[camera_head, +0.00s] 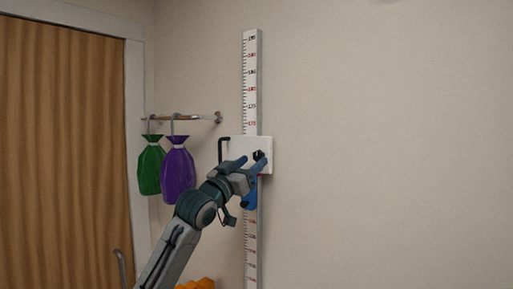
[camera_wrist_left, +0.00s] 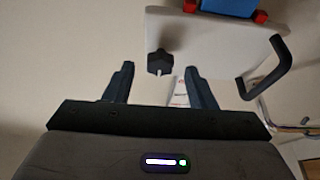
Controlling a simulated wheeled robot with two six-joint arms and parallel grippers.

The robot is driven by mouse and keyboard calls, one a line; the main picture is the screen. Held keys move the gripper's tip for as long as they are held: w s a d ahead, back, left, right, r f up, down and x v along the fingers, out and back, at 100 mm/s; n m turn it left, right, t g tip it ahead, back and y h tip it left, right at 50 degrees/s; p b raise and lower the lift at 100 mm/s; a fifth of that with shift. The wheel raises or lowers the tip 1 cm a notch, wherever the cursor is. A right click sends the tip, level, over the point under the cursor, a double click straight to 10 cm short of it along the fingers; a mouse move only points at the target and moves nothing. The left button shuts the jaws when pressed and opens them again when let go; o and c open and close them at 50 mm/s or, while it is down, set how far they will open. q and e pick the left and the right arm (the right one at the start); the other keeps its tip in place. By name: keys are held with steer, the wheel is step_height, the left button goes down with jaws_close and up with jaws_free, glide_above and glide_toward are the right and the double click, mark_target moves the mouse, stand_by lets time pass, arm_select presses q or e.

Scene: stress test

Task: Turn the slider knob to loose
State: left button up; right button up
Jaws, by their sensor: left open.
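A tall white measuring scale (camera_head: 250,80) with black and red marks stands against the wall. A white slider plate (camera_head: 236,145) sits on it; it also shows in the left wrist view (camera_wrist_left: 210,45). The dark slider knob (camera_head: 259,156) is on the plate's face. In the left wrist view the knob (camera_wrist_left: 159,60) is dark and faceted, with a short pale mark on its edge. My left gripper (camera_head: 252,163) is open in front of the plate. Its fingertips (camera_wrist_left: 160,68) appear either side of the knob; contact cannot be told. The right gripper is not in view.
A black bent handle (camera_head: 221,150) sticks out at the plate's left. A blue block (camera_head: 250,197) is below the plate. Green (camera_head: 151,168) and purple (camera_head: 178,173) bags hang from a wall rail (camera_head: 195,117). A wooden door (camera_head: 60,150) is left. The right wall is bare.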

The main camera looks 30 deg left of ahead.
mark_target(261, 156)
arm_select(q)
steer(key=shift+p+x, duration=0.3)
steer(key=shift+x, duration=0.55)
steer(key=shift+w+r+p, duration=0.3)
steer(key=shift+r+p, duration=0.15)
steer(key=shift+r, duration=0.05)
steer(key=shift+d, duration=0.1)
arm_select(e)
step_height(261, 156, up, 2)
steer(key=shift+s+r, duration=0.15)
arm_select(q)
steer(key=shift+w+f, duration=0.15)
steer(key=shift+w, duration=0.05)
steer(key=c, duration=1)
